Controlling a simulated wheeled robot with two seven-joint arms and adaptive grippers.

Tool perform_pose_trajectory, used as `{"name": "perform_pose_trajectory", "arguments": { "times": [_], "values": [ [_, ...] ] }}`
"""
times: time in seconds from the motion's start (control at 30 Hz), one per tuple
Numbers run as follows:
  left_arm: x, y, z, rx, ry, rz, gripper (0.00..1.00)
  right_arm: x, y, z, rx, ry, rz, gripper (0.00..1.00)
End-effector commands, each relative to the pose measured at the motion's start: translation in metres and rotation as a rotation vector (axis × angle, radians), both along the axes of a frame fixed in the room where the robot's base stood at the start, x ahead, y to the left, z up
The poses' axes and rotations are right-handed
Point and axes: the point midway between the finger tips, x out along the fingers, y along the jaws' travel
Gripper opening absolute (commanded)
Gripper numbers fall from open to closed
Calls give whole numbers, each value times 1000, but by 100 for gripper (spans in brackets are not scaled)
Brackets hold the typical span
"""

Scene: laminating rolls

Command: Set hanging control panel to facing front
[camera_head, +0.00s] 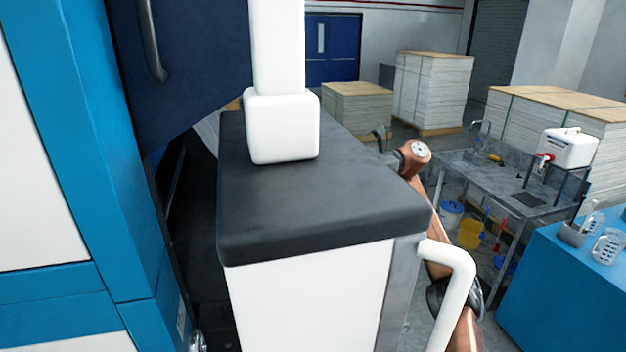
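The hanging control panel is most likely the white box with a dark grey top (325,190) in the middle of the view. It hangs from a white post (284,125) that rises out of the picture. A broad plain white side of the box is toward me, with no screen or buttons visible. A white bent handle (455,262) sticks out at its right side. My copper-coloured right arm rises behind the handle. The dark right gripper (379,138) is partly visible beyond the panel's far right edge; its fingers are too small to read. My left gripper is not in view.
A blue and white machine (85,150) stands close on the left, with a dark blue handled door (190,60). A grey sink table (490,180) and a blue bench (570,280) stand right. Stacked paper pallets (432,90) stand behind.

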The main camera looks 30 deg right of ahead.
Motion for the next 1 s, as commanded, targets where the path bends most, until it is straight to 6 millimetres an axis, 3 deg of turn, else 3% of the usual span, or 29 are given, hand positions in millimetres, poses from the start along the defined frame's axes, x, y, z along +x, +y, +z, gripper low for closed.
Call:
{"name": "perform_pose_trajectory", "arguments": {
  "times": [0.43, 0.47, 0.7, 1.0],
  "values": [
    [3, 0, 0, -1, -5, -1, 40, -5, -7, -3, -7, 3, 1, 0],
    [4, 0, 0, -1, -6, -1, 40, -5, -7, -3, -7, 3, 1, 13],
    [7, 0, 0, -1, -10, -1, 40, -4, -5, -2, -5, 2, 4, 30],
    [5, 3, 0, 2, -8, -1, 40, -3, -6, -2, -4, 2, 5, 30]
  ]
}}
